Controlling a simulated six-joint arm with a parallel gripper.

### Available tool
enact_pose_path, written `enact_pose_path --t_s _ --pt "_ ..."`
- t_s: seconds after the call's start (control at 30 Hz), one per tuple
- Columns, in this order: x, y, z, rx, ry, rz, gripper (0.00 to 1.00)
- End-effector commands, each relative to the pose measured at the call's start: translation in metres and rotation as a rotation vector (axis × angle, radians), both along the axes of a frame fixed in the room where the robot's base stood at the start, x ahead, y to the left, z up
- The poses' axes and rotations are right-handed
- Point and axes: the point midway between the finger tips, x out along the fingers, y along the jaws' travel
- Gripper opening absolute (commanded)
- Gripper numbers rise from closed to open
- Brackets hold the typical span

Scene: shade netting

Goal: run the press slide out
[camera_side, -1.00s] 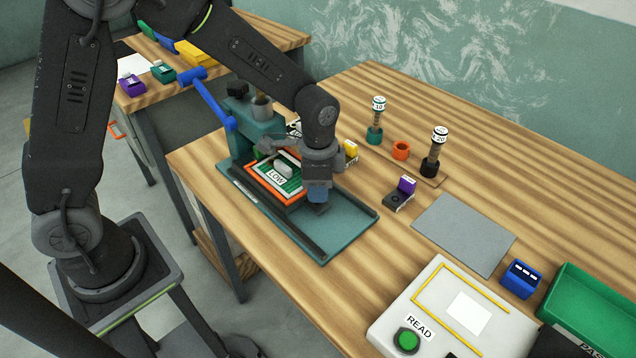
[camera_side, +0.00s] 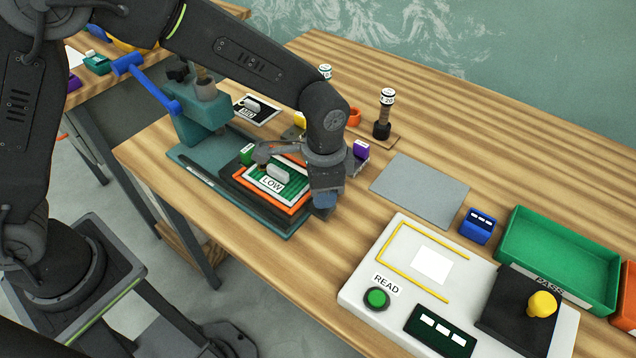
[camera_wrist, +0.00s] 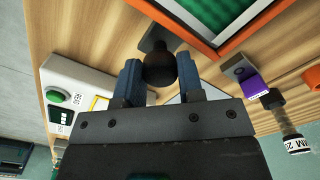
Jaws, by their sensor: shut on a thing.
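The teal press (camera_side: 200,122) with a blue lever (camera_side: 146,84) stands at the left of the bench. Its orange-framed slide (camera_side: 262,206) lies over the front part of the teal base (camera_side: 190,158), out from under the press head. Green netting and a white plate marked LOW (camera_side: 270,184) with a grey grip lie in the frame. My gripper (camera_side: 322,206) is at the slide's front right corner. In the wrist view its two blue fingers are shut on a round black knob (camera_wrist: 160,69). The slide's orange edge (camera_wrist: 190,40) shows just beyond the knob.
A second marked plate (camera_side: 257,110) lies behind the press. A purple-topped block (camera_side: 361,150) stands close to my gripper. Further right are a grey mat (camera_side: 420,190), the READ box (camera_side: 385,265), a blue block (camera_side: 478,226) and a green tray (camera_side: 556,250).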

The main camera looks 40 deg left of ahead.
Motion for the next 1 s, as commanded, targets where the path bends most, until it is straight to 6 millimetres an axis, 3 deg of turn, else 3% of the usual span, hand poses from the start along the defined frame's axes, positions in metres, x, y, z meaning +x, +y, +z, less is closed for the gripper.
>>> enact_pose_path --t_s 0.03,0.07,0.3,0.67,1.0 --pt "0.000 -0.007 0.001 -0.014 -0.008 -0.002 0.00" --pt "0.000 -0.007 0.001 -0.015 -0.008 -0.002 0.38" --pt "0.000 -0.005 0.001 -0.011 -0.006 -0.002 0.61" --pt "0.001 -0.004 0.009 -0.010 -0.007 -0.001 0.61" --pt "0.001 -0.004 0.078 -0.012 -0.009 -0.002 0.61"
